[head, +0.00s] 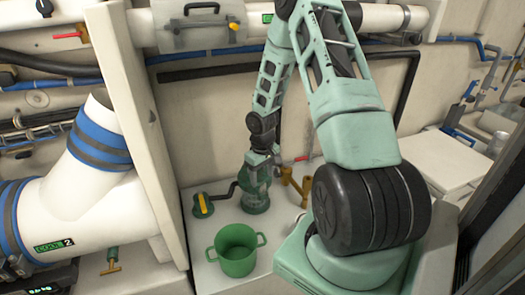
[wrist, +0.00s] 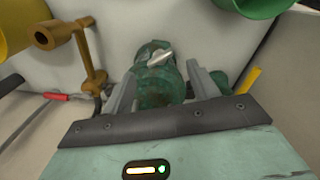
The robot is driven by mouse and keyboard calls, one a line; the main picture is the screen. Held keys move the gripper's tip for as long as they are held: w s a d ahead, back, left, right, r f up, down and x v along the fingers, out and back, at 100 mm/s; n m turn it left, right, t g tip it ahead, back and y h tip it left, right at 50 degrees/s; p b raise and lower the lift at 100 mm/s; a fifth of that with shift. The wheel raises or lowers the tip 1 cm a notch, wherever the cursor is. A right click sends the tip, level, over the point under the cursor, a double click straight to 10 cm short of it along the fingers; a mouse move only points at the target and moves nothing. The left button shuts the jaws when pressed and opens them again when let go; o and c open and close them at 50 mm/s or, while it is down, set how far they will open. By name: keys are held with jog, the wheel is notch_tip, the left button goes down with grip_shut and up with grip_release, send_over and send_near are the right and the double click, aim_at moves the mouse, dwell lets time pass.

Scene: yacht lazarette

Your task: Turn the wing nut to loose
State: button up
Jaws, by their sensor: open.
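The wing nut (wrist: 160,58) is a small silver piece on top of a dark green, rounded housing (wrist: 158,82) in the wrist view. Its wings lie slanted, rising to the right. My gripper (wrist: 163,70) is open, with one grey finger to each side of the housing and the nut between them in the picture. I cannot tell whether either finger touches. In the head view my gripper (head: 262,160) points down over the green housing (head: 255,197) on the white surface; the wing nut cannot be made out there.
A green two-handled pot (head: 237,252) stands in front. A yellow-handled fitting (head: 203,204) is left of the housing and a brass pipe fitting (head: 296,186) right of it. A red handle (wrist: 55,96) is close by. A white panel (head: 150,120) stands at left.

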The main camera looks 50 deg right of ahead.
aim_at(262, 186)
notch_tip(262, 186, up, 13)
jog(key=shift+b, duration=0.3)
jog(key=shift+c, duration=0.3)
